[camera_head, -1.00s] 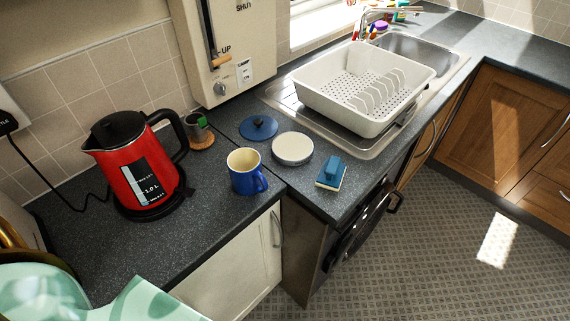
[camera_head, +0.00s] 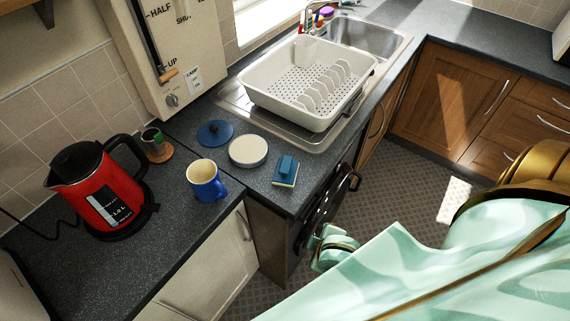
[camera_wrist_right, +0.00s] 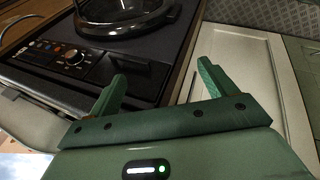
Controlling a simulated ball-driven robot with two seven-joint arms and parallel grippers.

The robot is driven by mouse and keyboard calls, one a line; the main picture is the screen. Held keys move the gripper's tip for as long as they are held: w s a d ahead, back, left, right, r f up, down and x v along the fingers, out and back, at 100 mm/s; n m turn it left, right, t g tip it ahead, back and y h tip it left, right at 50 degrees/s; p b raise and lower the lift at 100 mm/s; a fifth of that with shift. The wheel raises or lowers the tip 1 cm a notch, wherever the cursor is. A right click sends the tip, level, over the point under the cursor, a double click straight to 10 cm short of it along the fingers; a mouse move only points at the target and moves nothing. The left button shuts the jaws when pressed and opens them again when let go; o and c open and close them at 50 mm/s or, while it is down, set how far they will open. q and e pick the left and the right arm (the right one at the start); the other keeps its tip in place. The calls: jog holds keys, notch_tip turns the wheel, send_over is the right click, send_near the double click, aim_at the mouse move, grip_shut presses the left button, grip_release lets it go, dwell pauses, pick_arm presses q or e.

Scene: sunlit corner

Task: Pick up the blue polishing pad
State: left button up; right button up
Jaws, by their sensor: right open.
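The blue polishing pad (camera_head: 286,170), a small block with a raised blue handle and a pale base, lies on the grey worktop near its front edge. My right arm comes in from the right of the head view, below and in front of the worktop, apart from the pad. In the right wrist view my right gripper (camera_wrist_right: 162,78) is open and empty, with its fingers in front of a dark appliance front and a pale cabinet door. The pad does not show in that view. My left gripper is not in view.
A round cream-topped tin (camera_head: 248,151), a blue disc with a knob (camera_head: 214,133) and a blue mug (camera_head: 206,180) stand left of the pad. A white dish rack (camera_head: 275,100) is behind it. A red kettle (camera_head: 100,190) stands further left. The dark appliance (camera_head: 325,205) is below the worktop edge.

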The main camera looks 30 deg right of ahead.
jog(key=w+a+r+m+y+p, duration=0.1)
jog(key=w+a+r+m+y, duration=0.2)
jog(key=w+a+r, duration=0.55)
notch_tip(320, 180, up, 16)
jog(key=m+g+p, duration=0.2)
jog(key=m+g, duration=0.3)
jog(key=m, duration=0.8)
send_over(286, 163)
jog(key=shift+h, duration=0.3)
jog(key=f+b, duration=0.2)
jog(key=f, duration=0.3)
jog(key=f+b, duration=0.2)
jog(key=f, duration=0.3)
jog(key=shift+w+d, duration=0.1)
jog(key=shift+d, duration=0.1)
jog(key=f+b, duration=0.1)
jog(key=f, duration=0.1)
jog(key=f+b, duration=0.1)
jog(key=f, duration=0.3)
jog(key=shift+a+b, duration=0.25)
jog(key=shift+b, duration=0.15)
jog(key=c, duration=1.1)
